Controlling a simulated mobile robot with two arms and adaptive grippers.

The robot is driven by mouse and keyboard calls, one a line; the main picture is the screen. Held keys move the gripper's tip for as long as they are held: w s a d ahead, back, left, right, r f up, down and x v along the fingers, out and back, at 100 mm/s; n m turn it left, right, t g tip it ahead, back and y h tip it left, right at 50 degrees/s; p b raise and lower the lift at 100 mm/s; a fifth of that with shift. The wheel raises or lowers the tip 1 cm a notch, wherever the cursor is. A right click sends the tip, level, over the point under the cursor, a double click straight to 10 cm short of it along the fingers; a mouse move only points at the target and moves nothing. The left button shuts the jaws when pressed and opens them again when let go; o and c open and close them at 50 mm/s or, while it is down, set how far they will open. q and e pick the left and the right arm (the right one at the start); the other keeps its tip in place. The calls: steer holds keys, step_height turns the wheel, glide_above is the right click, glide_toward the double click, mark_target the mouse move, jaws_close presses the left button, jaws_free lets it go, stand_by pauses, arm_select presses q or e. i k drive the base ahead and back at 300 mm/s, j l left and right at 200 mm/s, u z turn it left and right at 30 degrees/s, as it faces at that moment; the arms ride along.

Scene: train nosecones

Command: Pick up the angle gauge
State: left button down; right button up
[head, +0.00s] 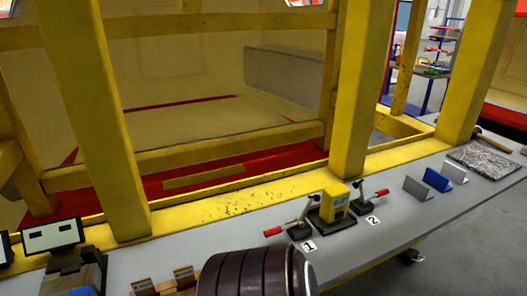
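The angle gauge (333,203) appears to be the small yellow box with a digital display, on the grey bench top in the head view. It stands upright between two small dark clamps with red handles. The left clamp (299,229) is beside the number 1 label, and the right clamp (368,202) is beside the number 2 label. Neither of my grippers shows in this view. Nothing is seen holding the gauge.
A yellow frame (350,90) with thick posts rises behind the bench (415,220). Several angled plates (437,180) stand to the right, before a crumpled grey sheet (487,158) and a hammer (500,140). A dark device with a pale screen (53,236) is at left.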

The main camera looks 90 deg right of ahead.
mark_target(335, 199)
steer(key=z, duration=3.35)
